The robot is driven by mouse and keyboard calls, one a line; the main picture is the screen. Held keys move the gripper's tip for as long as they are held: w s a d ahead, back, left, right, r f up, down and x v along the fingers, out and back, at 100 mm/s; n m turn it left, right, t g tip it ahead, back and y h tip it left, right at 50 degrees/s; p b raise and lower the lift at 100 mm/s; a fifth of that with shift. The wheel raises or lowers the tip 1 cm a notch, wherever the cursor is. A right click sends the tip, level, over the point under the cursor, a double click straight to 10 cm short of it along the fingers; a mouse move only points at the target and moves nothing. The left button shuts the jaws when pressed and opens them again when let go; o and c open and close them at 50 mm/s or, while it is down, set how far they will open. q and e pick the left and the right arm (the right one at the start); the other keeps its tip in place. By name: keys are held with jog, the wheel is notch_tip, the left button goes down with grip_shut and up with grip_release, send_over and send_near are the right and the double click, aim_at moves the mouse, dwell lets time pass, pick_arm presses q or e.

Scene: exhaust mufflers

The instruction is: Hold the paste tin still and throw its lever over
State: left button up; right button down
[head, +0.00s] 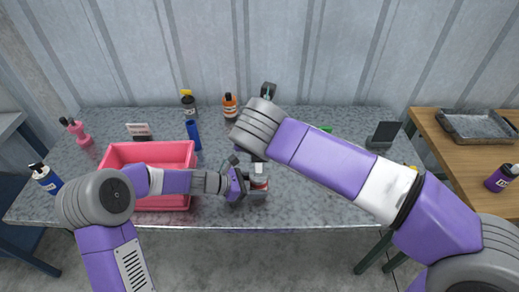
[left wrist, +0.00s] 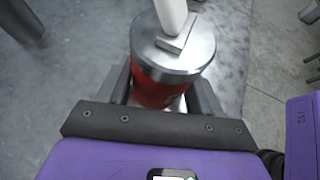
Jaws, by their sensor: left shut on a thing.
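The paste tin (head: 260,183) is red with a grey metal lid and stands near the front edge of the table. It also shows in the left wrist view (left wrist: 150,92). A pale lever (left wrist: 171,14) rises from a grey bracket on the lid; its upper end is cut off by the picture edge. My left gripper (head: 252,183) is shut on the tin's sides, and its dark fingers show either side of the tin in the left wrist view (left wrist: 162,92).
A pink crate (head: 150,152) stands left of the tin. A blue bottle (head: 193,134), an orange bottle (head: 230,106) and a yellow-topped bottle (head: 189,104) stand behind. A dark stand (head: 384,134) is at the right. The front right of the grey table (head: 310,208) is clear.

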jog(key=shift+s+r, duration=0.1)
jog(key=shift+r, duration=0.2)
pick_arm(q)
jog(key=o, duration=0.9)
